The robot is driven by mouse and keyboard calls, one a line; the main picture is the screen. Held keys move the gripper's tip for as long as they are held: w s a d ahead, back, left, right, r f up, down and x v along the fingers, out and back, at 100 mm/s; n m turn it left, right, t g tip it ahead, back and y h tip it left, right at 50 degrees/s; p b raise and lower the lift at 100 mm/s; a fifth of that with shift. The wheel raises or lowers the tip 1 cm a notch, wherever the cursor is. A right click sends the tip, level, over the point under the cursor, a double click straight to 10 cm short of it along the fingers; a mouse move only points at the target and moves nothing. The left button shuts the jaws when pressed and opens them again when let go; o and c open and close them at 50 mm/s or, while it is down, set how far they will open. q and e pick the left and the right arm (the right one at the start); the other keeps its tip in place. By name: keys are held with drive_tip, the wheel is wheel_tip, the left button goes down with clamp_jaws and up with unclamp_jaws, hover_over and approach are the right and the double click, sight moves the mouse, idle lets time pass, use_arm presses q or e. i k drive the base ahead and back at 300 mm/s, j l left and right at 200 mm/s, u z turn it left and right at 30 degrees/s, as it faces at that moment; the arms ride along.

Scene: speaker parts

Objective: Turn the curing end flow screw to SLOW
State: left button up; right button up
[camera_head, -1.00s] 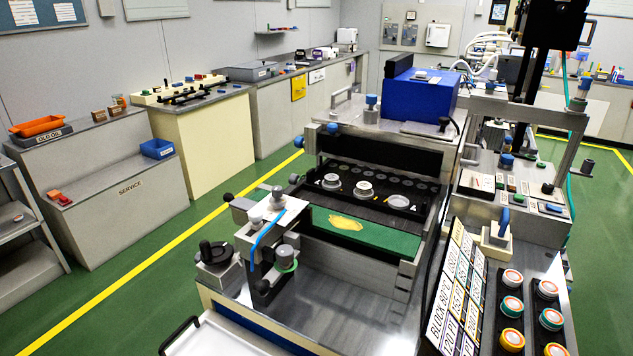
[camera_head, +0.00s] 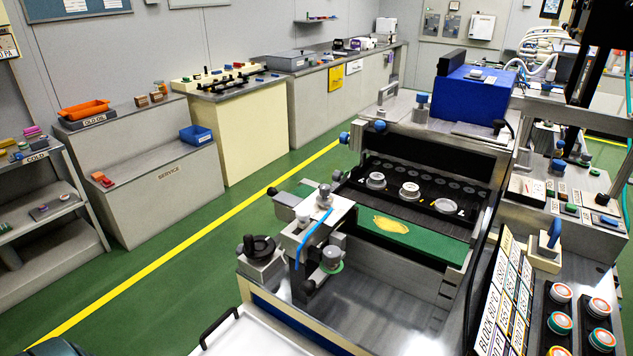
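I cannot tell which fitting is the curing end flow screw, and no SLOW marking is readable. The machine in front of me has a black handwheel (camera_head: 259,247) at its near left corner and a grey round knob with a green ring (camera_head: 331,260) beside a blue lever (camera_head: 313,240). Blue knobs (camera_head: 379,126) sit along its upper left edge. A green belt (camera_head: 410,235) with a yellow patch crosses its middle, below a black bed with round pieces (camera_head: 409,191). Neither of my grippers shows.
A white tray with a black handle (camera_head: 240,335) is at the bottom. Labelled plates (camera_head: 503,300) and round-capped pots (camera_head: 559,322) stand at right. Shelves (camera_head: 50,200), a SERVICE bench (camera_head: 165,185) and a cream cabinet (camera_head: 240,130) line the left. Green floor (camera_head: 200,260) between is clear.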

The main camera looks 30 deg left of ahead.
sight(324, 189)
drive_tip(key=j+z, duration=0.2)
drive_tip(key=j, duration=1.15)
